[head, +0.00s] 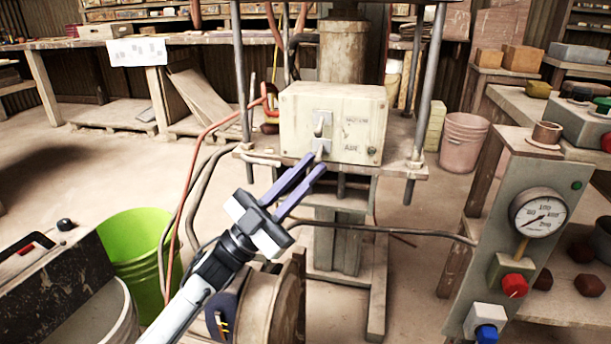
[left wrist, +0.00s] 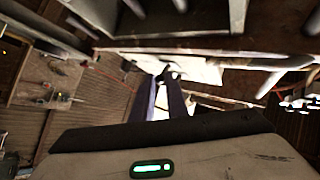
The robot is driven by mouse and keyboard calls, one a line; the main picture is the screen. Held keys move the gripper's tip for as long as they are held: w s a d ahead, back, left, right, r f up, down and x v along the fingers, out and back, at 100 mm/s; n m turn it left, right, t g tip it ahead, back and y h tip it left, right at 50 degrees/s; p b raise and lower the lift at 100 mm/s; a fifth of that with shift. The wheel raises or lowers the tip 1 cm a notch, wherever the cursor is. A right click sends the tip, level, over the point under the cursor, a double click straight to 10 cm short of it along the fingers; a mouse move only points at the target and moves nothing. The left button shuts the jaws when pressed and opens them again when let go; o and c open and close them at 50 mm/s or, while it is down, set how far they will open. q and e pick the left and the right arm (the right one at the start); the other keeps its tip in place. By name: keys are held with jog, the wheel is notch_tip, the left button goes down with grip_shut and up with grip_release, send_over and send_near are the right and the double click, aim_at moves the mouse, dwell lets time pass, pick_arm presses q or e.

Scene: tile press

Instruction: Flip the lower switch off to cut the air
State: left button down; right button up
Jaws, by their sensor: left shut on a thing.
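A cream switch box (head: 290,125) stands on the press frame in the middle of the head view. Its upper switch (head: 322,121) sits above the lower switch (head: 321,146), which has a label reading AIR beside it. My left gripper (head: 316,162) reaches up from below, its two purple fingers at the lower switch and shut on it. The fingertips partly hide the lower switch, and I cannot tell its position. In the left wrist view, the fingers (left wrist: 168,82) meet at a small dark part in front of the pale box. My right gripper is not in view.
Upright press rods (head: 424,90) flank the box. Red and grey hoses (head: 200,150) run at its left. A grey panel (head: 530,175) with a gauge (head: 538,212), a red knob (head: 514,286) and a blue knob (head: 487,334) stands right. A green bin (head: 135,245) is at left.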

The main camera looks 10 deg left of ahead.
pick_arm(q)
jog(key=shift+d, duration=0.1)
jog(key=c, duration=1.8)
grip_release()
jog(key=shift+o, duration=0.2)
